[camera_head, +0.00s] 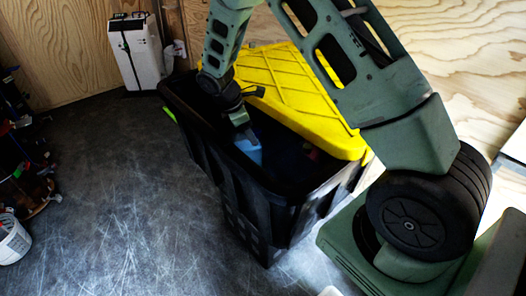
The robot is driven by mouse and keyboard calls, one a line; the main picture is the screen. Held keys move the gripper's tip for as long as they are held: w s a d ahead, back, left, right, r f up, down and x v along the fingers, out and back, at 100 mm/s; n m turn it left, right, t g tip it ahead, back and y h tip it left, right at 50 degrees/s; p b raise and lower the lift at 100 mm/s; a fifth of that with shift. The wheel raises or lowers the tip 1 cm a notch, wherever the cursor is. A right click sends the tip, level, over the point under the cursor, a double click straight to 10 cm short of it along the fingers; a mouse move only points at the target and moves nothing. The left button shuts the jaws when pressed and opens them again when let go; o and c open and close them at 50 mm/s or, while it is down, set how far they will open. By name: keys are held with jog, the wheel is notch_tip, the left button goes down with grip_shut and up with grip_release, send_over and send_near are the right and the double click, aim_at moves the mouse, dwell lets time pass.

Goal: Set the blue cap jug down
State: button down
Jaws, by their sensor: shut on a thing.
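My gripper (243,133) reaches down into the opening of a black tote (290,205). It is shut on a pale blue thing (253,154), which I take to be the blue cap jug. Only a small upper part of it shows, just below the fingers. Its lower part is hidden in the dark inside of the tote, so I cannot tell whether it touches the bottom. A blue cap cannot be made out.
A yellow lid (300,95) covers the far right part of the tote. A white container (137,50) stands by the wooden back wall. A white bucket (12,240) and cluttered shelves (25,150) are at the left. The grey floor (120,190) between is clear.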

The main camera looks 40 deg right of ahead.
jog(key=s, duration=0.6)
jog(key=shift+s+d, duration=0.15)
jog(key=shift+s, duration=0.1)
jog(key=shift+f+b, duration=0.3)
jog(key=shift+f, duration=1.5)
jog(key=shift+c, duration=2.4)
grip_release()
jog(key=shift+f, duration=0.1)
notch_tip(320, 180, up, 12)
jog(key=f+p, duration=0.1)
jog(key=p, duration=0.1)
send_over(263, 151)
jog(key=a, duration=0.6)
jog(key=shift+s+a+r, duration=0.15)
jog(key=shift+s+r, duration=0.1)
jog(key=shift+s, duration=0.2)
